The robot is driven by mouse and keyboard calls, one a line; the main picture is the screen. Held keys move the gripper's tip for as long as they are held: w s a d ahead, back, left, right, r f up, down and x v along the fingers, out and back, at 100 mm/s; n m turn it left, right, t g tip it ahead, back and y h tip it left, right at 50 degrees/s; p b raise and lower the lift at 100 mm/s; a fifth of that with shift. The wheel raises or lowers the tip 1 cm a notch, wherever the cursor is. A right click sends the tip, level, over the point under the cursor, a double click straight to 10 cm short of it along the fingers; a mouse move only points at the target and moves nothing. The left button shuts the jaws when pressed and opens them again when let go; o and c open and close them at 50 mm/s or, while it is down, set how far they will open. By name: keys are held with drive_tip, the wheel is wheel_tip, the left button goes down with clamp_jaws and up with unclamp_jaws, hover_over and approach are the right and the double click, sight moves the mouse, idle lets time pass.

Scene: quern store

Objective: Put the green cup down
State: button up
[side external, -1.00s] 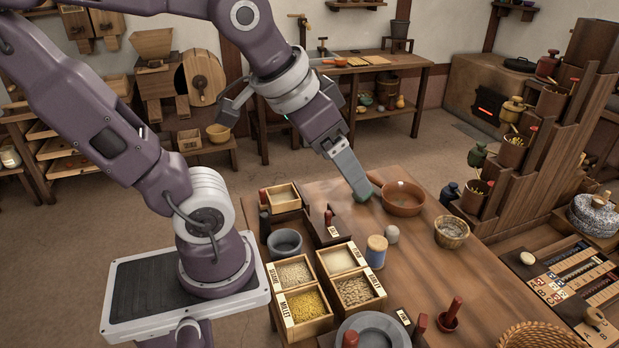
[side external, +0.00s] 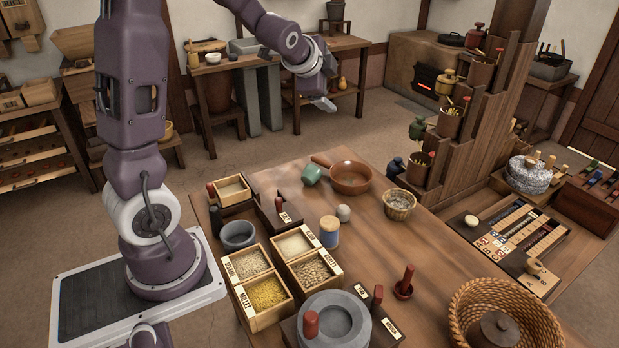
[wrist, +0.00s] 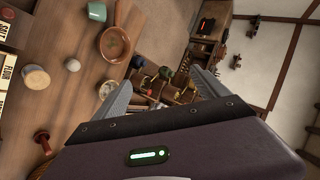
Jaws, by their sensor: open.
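The green cup (side external: 312,174) stands on the wooden table (side external: 420,250) near its far edge, close beside the handle of a brown pan (side external: 351,179). Whether cup and pan touch is unclear. In the wrist view the cup (wrist: 97,11) is at the top edge, its pale inside showing. My gripper (side external: 324,103) is raised beyond the table's far edge, well clear of the cup. In the wrist view its two fingers (wrist: 160,84) are spread with nothing held between them.
Several grain boxes (side external: 265,295), a grey bowl (side external: 238,235) and a blue-and-tan jar (side external: 329,231) fill the near left. A small basket (side external: 400,204) is right of the pan. A stepped wooden stand (side external: 480,150) rises at the right. The table's middle right is clear.

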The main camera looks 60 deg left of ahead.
drive_tip(key=w+a+f+m+t+y, duration=0.1)
drive_tip(key=w+a+f+m, duration=0.1)
drive_tip(key=a+f+m, duration=0.4)
drive_tip(key=w+a+f+m+y, duration=0.1)
drive_tip(key=w+a+f, duration=0.2)
drive_tip(key=a, duration=0.4)
drive_tip(key=m+t+h, duration=0.2)
drive_tip(key=m+t, duration=0.1)
drive_tip(key=m, duration=1)
hover_over(303, 175)
drive_tip(key=a, duration=0.3)
wheel_tip(303, 175, down, 18)
drive_tip(key=s+d+f+m+h, duration=0.1)
drive_tip(key=f, duration=0.1)
drive_tip(key=s+d+f+m+h, duration=0.1)
drive_tip(key=f+m, duration=0.1)
drive_tip(key=f, duration=0.1)
drive_tip(key=s+d+f+m+h, duration=0.1)
drive_tip(key=s+f+m, duration=0.1)
drive_tip(key=f, duration=0.1)
drive_tip(key=shift+d, duration=0.15)
drive_tip(key=shift+w+f+m, duration=0.2)
drive_tip(key=shift+w+m, duration=0.05)
drive_tip(key=shift+m, duration=0.15)
drive_tip(key=x, duration=0.6)
drive_tip(key=shift+w+d+r, duration=0.1)
drive_tip(key=shift+w+d, duration=0.1)
drive_tip(key=shift+d, duration=0.05)
drive_tip(key=c, duration=1.6)
drive_tip(key=shift+r, duration=0.15)
